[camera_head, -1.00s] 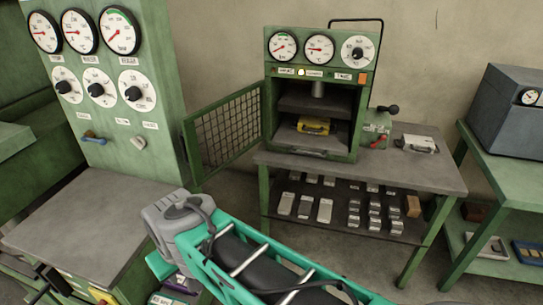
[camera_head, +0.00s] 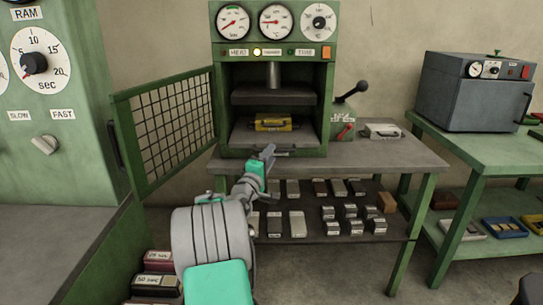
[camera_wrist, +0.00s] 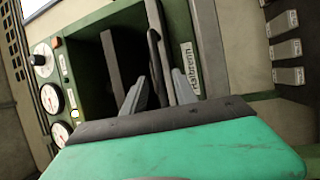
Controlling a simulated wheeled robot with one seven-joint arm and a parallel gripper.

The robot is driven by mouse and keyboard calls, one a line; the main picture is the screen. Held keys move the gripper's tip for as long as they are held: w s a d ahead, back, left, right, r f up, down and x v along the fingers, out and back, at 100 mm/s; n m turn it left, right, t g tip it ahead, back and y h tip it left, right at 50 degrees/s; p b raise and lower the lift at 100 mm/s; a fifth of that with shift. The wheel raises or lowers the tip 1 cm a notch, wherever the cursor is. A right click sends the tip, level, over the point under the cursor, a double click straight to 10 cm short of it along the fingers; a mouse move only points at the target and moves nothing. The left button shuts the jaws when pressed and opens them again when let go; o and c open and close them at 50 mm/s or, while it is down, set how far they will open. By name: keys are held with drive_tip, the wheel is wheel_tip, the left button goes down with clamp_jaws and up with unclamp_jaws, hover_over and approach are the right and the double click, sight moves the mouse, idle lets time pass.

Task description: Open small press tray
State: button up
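The small green press (camera_head: 327,85) stands on a table, its mesh door (camera_head: 170,125) swung open to the left. Its tray (camera_head: 243,136) lies inside at the bottom, with a yellow block (camera_head: 273,122) on it. My gripper (camera_head: 268,152) is at the tray's front edge and hides part of it. In the wrist view, my gripper (camera_wrist: 160,80) has its two grey fingers apart. A dark bar at the tray front (camera_wrist: 154,45) runs between them; I cannot tell whether either finger touches it. The press name plate (camera_wrist: 190,68) is just beyond the right finger.
Metal blocks fill the shelf (camera_head: 300,236) below. A green control cabinet (camera_head: 60,120) stands close on the left, and a grey oven (camera_head: 475,95) on the right.

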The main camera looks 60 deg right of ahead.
drive_tip(key=d, duration=0.3)
drive_tip(key=shift+w+d+r, duration=0.1)
drive_tip(key=shift+w+r, duration=0.05)
drive_tip(key=shift+r, duration=0.1)
drive_tip(key=shift+c, duration=0.2)
clamp_jaws()
idle(0.9)
